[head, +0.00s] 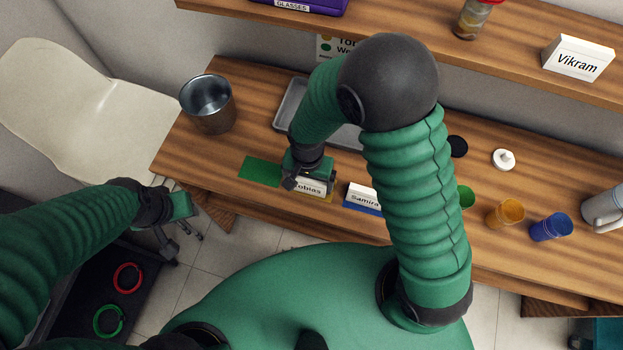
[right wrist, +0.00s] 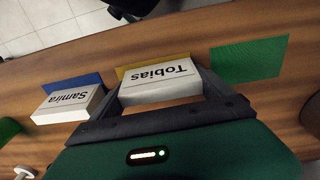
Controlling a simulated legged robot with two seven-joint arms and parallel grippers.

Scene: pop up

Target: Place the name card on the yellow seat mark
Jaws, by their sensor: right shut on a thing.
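The white name card reading "Tobias" (right wrist: 160,82) is between the dark fingers of my right gripper (head: 308,184), which is shut on it. In the head view the gripper partly covers the card (head: 314,187). The yellow seat mark (right wrist: 139,70) shows as a strip along the card's far edge in the right wrist view, and the card hides the rest. I cannot tell whether the card touches the table. My left gripper (head: 176,236) is off the table's front left edge, with no name card visible at it; its finger opening is unclear.
A "Samira" card (right wrist: 70,103) stands by the blue mark (right wrist: 58,83). The green mark (right wrist: 250,58) on the other side is bare. A metal bucket (head: 208,104), a grey tray (head: 291,105) and several cups stand on the wooden table. A shelf (head: 420,50) overhangs the back.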

